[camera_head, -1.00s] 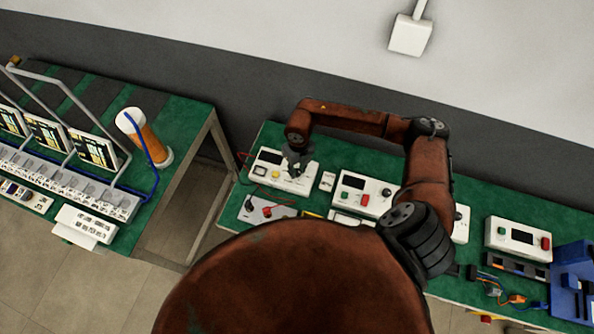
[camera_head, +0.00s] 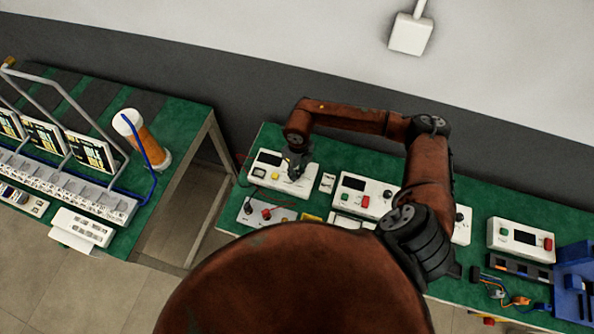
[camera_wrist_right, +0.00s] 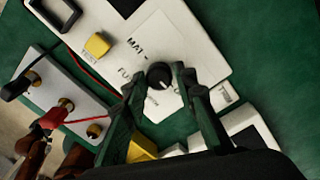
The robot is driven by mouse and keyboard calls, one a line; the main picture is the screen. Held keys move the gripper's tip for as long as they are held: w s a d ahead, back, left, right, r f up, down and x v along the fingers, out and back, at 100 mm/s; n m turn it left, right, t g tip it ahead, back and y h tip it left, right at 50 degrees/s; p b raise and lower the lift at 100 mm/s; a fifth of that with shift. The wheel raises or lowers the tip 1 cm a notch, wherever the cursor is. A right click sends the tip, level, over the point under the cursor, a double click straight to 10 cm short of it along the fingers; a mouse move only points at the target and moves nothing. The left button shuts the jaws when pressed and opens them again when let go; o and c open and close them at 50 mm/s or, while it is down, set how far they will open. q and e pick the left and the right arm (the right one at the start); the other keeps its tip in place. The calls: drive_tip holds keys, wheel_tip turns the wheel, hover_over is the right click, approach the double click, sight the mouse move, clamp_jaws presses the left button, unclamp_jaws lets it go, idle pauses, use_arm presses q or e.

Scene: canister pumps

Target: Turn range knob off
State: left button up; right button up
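A black round knob (camera_wrist_right: 160,75) with a light pointer mark sits on a white instrument panel (camera_wrist_right: 195,40) in the right wrist view. Lettering beside it is partly readable, but I cannot read the word range. My right gripper (camera_wrist_right: 161,78) has its two dark fingers apart, with the tips on either side of the knob. I cannot tell whether they touch it. In the head view my right gripper (camera_head: 296,170) is over the right part of the leftmost white box (camera_head: 265,178) and hides the knob. My left gripper is not in view.
A yellow button (camera_wrist_right: 97,45) is on the same panel. A grey terminal box (camera_wrist_right: 40,85) with red and black plugs and leads lies beside it. More white boxes stand to the right, including one with a red button (camera_head: 520,238). A blue fixture (camera_head: 575,275) is at the far right.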

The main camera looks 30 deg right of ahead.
sight(298, 172)
drive_tip(key=o, duration=0.3)
drive_tip(key=shift+r, duration=0.2)
wheel_tip(298, 172, up, 12)
drive_tip(key=shift+d+f, duration=0.15)
drive_tip(key=shift+f, duration=0.05)
idle(0.7)
